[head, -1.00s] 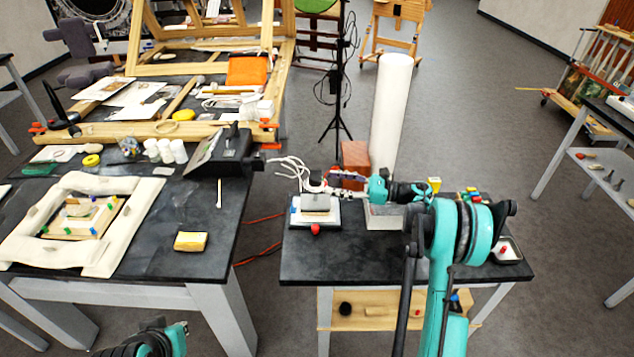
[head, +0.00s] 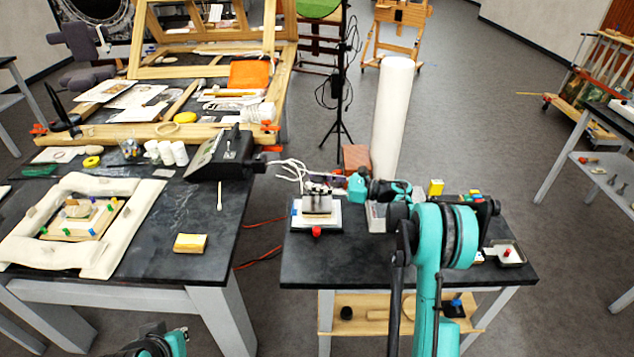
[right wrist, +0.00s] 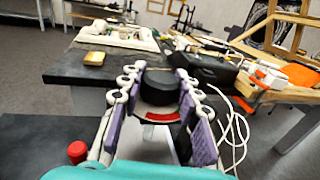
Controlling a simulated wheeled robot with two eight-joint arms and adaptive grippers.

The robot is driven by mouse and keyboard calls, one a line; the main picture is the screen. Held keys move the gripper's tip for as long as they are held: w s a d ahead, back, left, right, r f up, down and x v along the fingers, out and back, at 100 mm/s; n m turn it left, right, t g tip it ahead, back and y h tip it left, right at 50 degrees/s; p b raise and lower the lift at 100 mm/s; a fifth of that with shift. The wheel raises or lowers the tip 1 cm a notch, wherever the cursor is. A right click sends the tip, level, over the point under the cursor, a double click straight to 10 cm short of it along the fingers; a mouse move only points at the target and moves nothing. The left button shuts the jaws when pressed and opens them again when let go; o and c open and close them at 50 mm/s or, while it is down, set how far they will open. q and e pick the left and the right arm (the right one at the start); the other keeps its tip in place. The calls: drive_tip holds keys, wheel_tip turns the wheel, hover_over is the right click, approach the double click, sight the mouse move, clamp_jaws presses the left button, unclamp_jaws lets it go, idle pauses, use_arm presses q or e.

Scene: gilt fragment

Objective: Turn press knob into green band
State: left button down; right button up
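The press knob (right wrist: 160,88) is a dark round knob in the right wrist view, with a curved red band (right wrist: 157,115) below it. No green band shows there. My right gripper (right wrist: 157,78) is open around the knob, one purple-padded finger on each side. A gap shows beside the knob; I see no clear grip. In the head view, my right gripper (head: 318,186) is over the small press (head: 317,204) on its white base (head: 308,224), and largely hides the knob. Only part of my left arm shows at the bottom edge; its gripper is out of view.
A red ball-topped peg (head: 316,232) is at the press's front; it also shows in the right wrist view (right wrist: 77,152). White cables (right wrist: 238,135) hang beside the gripper. A tall white roll (head: 391,115) stands behind. A small tray (head: 506,254) lies right. The dark table's front is clear.

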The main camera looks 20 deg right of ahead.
drive_tip(key=shift+m+t+h, duration=0.3)
drive_tip(key=shift+m+t, duration=0.1)
drive_tip(key=shift+t, duration=0.2)
drive_tip(key=m+t+h+b, duration=0.1)
drive_tip(key=m+t+h, duration=0.1)
drive_tip(key=t, duration=0.1)
drive_tip(key=shift+s+a+m, duration=0.1)
drive_tip(key=shift+m, duration=0.2)
drive_tip(key=m+t+h, duration=0.3)
drive_tip(key=h, duration=0.2)
drive_tip(key=shift+m+b, duration=0.3)
drive_tip(key=shift+b, duration=0.1)
drive_tip(key=m+t+h, duration=0.1)
drive_tip(key=m+h, duration=0.1)
drive_tip(key=m+t+h+b, duration=0.1)
drive_tip(key=h, duration=0.2)
drive_tip(key=shift+m+h, duration=0.3)
drive_tip(key=shift+m, duration=0.1)
drive_tip(key=shift+m+h, duration=0.8)
drive_tip(key=shift+h, duration=0.5)
drive_tip(key=o, duration=1.2)
